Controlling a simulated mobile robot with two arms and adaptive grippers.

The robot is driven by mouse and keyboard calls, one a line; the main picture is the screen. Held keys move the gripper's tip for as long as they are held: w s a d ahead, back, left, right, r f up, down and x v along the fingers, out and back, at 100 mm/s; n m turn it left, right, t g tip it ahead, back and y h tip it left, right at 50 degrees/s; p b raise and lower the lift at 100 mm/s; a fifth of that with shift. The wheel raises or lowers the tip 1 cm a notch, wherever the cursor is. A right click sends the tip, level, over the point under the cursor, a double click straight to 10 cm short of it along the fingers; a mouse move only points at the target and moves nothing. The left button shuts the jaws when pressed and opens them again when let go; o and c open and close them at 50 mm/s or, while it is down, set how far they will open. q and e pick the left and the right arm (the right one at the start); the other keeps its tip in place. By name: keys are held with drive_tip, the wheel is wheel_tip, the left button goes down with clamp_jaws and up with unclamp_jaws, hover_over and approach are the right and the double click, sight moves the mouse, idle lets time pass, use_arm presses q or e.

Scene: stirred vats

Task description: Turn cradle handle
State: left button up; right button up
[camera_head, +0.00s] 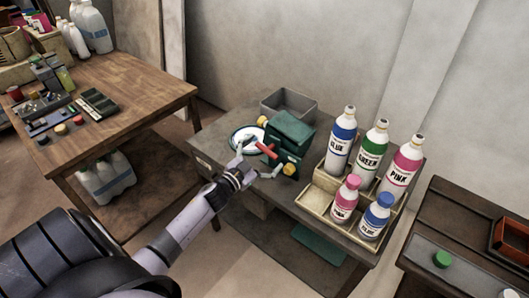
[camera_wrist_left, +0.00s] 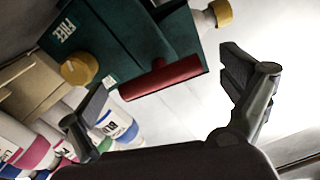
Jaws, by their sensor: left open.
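The green cradle (camera_head: 291,129) stands on the grey table, with a red handle (camera_head: 267,150) on the side facing my left gripper. My left gripper (camera_head: 259,163) is open at the handle's near end. In the left wrist view, the red handle (camera_wrist_left: 160,78) lies between and beyond the two spread fingers of my left gripper (camera_wrist_left: 163,88). No finger clearly touches it. Yellow knobs sit on the cradle's sides; one (camera_wrist_left: 80,69) shows beside the left finger. My right gripper is not in view.
A wooden rack (camera_head: 318,196) with several paint bottles stands right of the cradle. A grey bin (camera_head: 288,102) is behind it, and a white round plate (camera_head: 246,138) lies to its left. A wooden table (camera_head: 140,80) stands at left, a dark one (camera_head: 458,222) at right.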

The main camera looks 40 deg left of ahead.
use_arm(q)
drive_tip(key=shift+c, duration=0.4)
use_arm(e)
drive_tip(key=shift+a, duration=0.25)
use_arm(q)
drive_tip(key=shift+c, duration=1.4)
drive_tip(key=c, duration=0.6)
drive_tip(key=shift+w, duration=0.1)
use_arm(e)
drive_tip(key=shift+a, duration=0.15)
